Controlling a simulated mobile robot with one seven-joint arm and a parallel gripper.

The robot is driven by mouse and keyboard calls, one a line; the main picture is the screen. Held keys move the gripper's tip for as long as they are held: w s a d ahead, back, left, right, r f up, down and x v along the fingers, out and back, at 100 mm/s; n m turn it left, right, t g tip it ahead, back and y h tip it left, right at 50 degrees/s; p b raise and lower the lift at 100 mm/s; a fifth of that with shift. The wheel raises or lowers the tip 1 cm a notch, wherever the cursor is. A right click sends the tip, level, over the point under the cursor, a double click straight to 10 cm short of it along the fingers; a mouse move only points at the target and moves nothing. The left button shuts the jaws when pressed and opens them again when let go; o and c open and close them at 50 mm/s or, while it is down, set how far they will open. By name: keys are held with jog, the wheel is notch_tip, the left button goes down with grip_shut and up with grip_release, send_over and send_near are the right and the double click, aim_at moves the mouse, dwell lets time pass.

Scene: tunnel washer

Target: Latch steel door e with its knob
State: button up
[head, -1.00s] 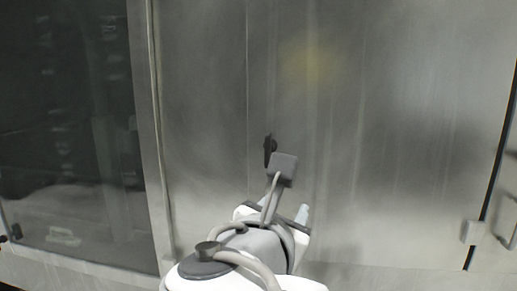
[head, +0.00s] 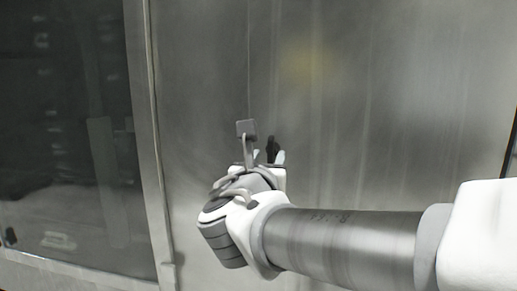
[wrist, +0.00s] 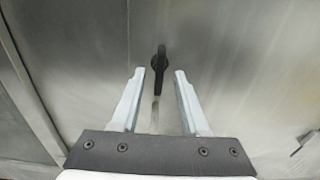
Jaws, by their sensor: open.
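The steel door (head: 400,120) is a broad brushed panel facing me, and it looks flush with the frame on its left. Its black knob (head: 272,148) stands out from the panel and is partly covered by my gripper (head: 268,158) in the head view. In the wrist view the knob (wrist: 160,62) is upright, with its long part pointing down. My gripper (wrist: 156,75) is open, its two pale fingers pointing at the door. The knob shows between and just beyond the fingertips. I cannot tell whether the fingers touch it.
A dark glass panel (head: 65,130) fills the left, with a vertical metal frame post (head: 150,130) between it and the door. A small bracket (wrist: 302,140) shows at the lower right of the wrist view. The door face around the knob is clear.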

aim_at(270, 152)
jog(key=w, duration=0.2)
jog(key=w+d, duration=0.1)
jog(key=w, duration=0.2)
grip_shut()
